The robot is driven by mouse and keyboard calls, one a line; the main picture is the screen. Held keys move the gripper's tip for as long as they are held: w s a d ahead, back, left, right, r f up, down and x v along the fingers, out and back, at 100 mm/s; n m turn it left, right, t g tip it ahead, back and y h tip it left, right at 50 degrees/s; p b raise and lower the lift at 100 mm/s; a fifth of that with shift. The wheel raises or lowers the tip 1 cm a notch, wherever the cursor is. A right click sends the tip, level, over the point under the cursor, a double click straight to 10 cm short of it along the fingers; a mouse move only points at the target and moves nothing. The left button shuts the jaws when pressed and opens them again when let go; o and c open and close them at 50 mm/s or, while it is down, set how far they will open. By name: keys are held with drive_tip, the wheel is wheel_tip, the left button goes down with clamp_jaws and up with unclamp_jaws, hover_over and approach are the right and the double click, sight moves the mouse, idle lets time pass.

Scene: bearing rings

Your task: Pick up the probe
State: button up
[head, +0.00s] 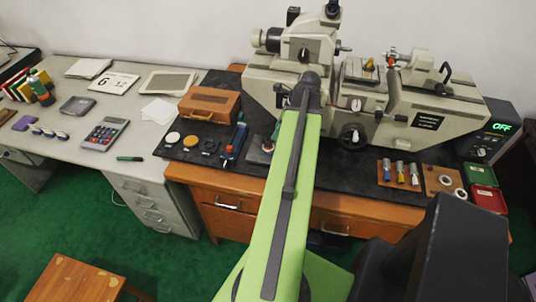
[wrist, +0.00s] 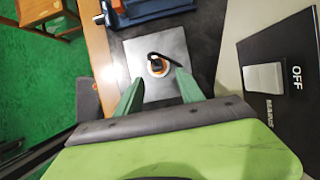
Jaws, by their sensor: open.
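A small round piece with an orange-brown ring, a pale centre and a curved black part stands on a square grey metal plate (wrist: 130,50) in the wrist view. I take this small piece to be the probe (wrist: 157,68), though I cannot be sure. My gripper (wrist: 158,84) is open, its two green fingers on either side of the plate's near part. The probe shows just beyond and between the fingertips, with nothing held.
A blue item (wrist: 150,14) lies beyond the plate in the wrist view. A black panel with a white switch (wrist: 264,77) is at right. In the head view a large beige machine (head: 440,115) stands behind, with a wooden box (head: 209,103) to the left.

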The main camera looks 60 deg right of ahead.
sight(269, 140)
drive_tip(key=shift+b+x, duration=0.45)
drive_tip(key=shift+x, duration=0.8)
drive_tip(key=b+x, duration=0.4)
drive_tip(key=x, duration=0.1)
drive_tip(key=shift+w+a+f+b, duration=0.1)
drive_tip(key=shift+w+a+b, duration=0.15)
drive_tip(key=shift+a+b, duration=0.1)
clamp_jaws()
